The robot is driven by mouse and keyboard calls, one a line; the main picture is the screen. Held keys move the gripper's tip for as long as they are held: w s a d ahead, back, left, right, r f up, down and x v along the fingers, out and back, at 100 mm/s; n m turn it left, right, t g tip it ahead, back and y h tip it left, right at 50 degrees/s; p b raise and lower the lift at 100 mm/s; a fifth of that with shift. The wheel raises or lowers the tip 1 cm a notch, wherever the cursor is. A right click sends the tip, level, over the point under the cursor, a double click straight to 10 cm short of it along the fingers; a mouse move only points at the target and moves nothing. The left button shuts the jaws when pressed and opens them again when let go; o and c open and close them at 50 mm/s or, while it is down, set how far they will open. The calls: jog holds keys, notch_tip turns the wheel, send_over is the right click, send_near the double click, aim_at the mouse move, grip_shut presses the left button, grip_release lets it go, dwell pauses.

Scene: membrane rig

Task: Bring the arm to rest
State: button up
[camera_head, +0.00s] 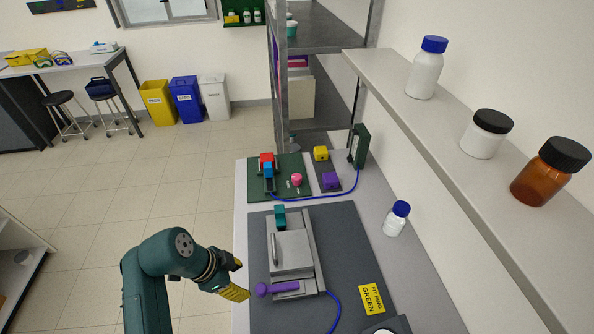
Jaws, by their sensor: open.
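My gripper (239,279) has yellow fingertips and is at the end of my dark green arm, low and left of centre. It is open, with nothing seen between its fingers. It is by the left edge of the bench, left of the grey metal rig (291,252). The rig has a purple handle (277,288) at its front and a teal block (280,216) at its back. The gripper looks apart from the purple handle in the picture, but its height above the bench is hard to tell.
A dark green board (308,190) with red and blue parts is behind the rig. A blue-capped bottle (396,219) stands on the bench to the right. A wall shelf (411,115) with several bottles is above it. The tiled floor (187,180) at left is clear.

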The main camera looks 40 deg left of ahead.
jog(key=w+d+r+n+t+y, duration=0.1)
jog(key=w+d+r+t+y, duration=0.1)
jog(key=w+d+r, duration=0.35)
jog(key=w+d+r+n+t+y, duration=0.1)
jog(key=w+d+r+t+y, duration=0.15)
jog(key=w+r, duration=0.5)
jog(key=w+d+r+t, duration=0.4)
jog(key=w+d+r, duration=0.1)
jog(key=d+r, duration=0.35)
jog(key=s+d+r+n+t+h, duration=0.2)
jog(key=s+d+r+t, duration=0.3)
jog(key=d+r, duration=0.55)
jog(key=s+d+r+n+t+h, duration=0.1)
jog(key=s+d+r+t, duration=0.4)
jog(key=d+r, duration=0.55)
notch_tip(320, 180, up, 17)
jog(key=p, duration=1.6)
jog(key=shift+a+f, duration=0.2)
jog(key=shift+a, duration=0.05)
